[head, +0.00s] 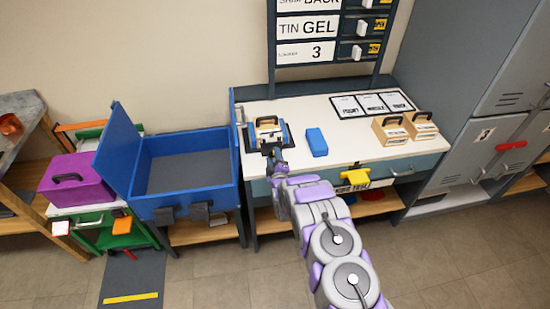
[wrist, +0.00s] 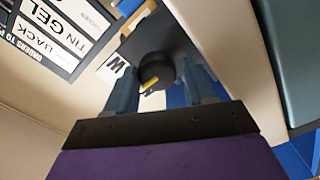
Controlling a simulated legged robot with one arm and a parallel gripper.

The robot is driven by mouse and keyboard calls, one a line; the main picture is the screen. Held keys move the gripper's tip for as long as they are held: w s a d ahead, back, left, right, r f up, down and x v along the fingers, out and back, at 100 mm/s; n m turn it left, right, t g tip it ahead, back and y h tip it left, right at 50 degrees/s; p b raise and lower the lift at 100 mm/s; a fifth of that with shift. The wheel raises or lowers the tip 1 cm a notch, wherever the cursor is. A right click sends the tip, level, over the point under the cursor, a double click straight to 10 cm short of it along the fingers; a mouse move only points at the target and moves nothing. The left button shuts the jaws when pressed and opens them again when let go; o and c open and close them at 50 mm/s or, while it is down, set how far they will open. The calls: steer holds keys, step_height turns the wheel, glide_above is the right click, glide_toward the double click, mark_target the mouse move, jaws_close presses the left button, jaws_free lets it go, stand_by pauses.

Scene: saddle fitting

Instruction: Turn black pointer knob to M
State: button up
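The black pointer knob (wrist: 156,72) with a yellow pointer mark shows in the wrist view, on a dark panel. A white label with the letter M (wrist: 117,67) is to its left; the yellow mark points down and slightly left in the picture, not at the M. My gripper (wrist: 163,76) has its two blue-grey fingers apart, one on each side of the knob. I cannot tell whether they touch it. In the head view, my gripper (head: 272,152) is at the front left of the white bench, by the dark plate; the knob is hidden there.
A tan block with a black handle (head: 268,125) stands on the bench (head: 345,140) just beyond my gripper. A blue block (head: 317,142) lies to the right. An open blue box (head: 185,140) is to the left. A label board (head: 308,47) rises behind.

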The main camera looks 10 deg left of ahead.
steer(key=o, duration=0.3)
steer(key=shift+a, duration=0.15)
steer(key=shift+d, duration=0.2)
steer(key=shift+s+d, duration=0.1)
steer(key=shift+s, duration=0.1)
steer(key=p+v, duration=0.1)
steer(key=v, duration=0.7)
steer(key=p+v, duration=0.1)
steer(key=v, duration=0.7)
steer(key=shift+s, duration=0.4)
steer(key=shift+w+r, duration=0.1)
